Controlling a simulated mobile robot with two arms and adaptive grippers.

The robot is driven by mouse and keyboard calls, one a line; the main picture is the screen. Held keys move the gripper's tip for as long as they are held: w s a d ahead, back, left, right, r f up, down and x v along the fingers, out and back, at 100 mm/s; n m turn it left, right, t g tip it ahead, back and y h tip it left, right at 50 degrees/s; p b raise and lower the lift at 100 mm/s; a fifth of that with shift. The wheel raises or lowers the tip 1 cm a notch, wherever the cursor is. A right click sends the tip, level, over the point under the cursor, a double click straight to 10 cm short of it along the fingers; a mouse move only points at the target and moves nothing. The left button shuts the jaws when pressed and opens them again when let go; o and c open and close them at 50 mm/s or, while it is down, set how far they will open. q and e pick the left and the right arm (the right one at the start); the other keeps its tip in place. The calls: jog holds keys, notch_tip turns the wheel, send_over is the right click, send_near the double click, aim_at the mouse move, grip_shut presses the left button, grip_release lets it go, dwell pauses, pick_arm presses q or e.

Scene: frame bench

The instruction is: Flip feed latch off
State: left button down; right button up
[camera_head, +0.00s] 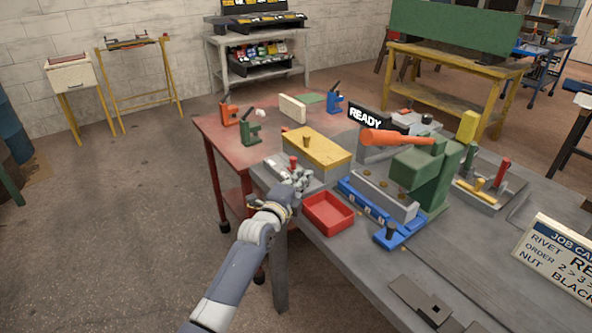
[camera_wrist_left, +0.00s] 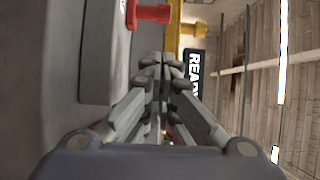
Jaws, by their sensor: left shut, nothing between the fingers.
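My left gripper (camera_head: 300,180) is at the near left end of the grey bench, with its fingers (camera_wrist_left: 160,62) together and empty. Right beside it, a small red lever (camera_head: 293,162) stands up from a grey block (camera_head: 272,174). In the left wrist view the red lever (camera_wrist_left: 150,13) shows just beyond and left of the fingertips, apart from them in the picture. A second grey unit (camera_head: 478,196) on the right carries a red lever (camera_head: 503,170) and a yellow lever (camera_head: 479,184). I see no label telling which is the feed latch. My right gripper is out of view.
A yellow box (camera_head: 318,152) with a brown knob stands behind the gripper. A red tray (camera_head: 328,213) sits just to its right. A green press (camera_head: 420,178) with an orange handle, a blue fixture (camera_head: 362,205) and a READY sign (camera_head: 364,118) are further right.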

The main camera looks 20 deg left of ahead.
aim_at(293, 165)
pick_arm(q)
jog(key=shift+w+a, duration=1.2)
jog(key=shift+w, duration=0.2)
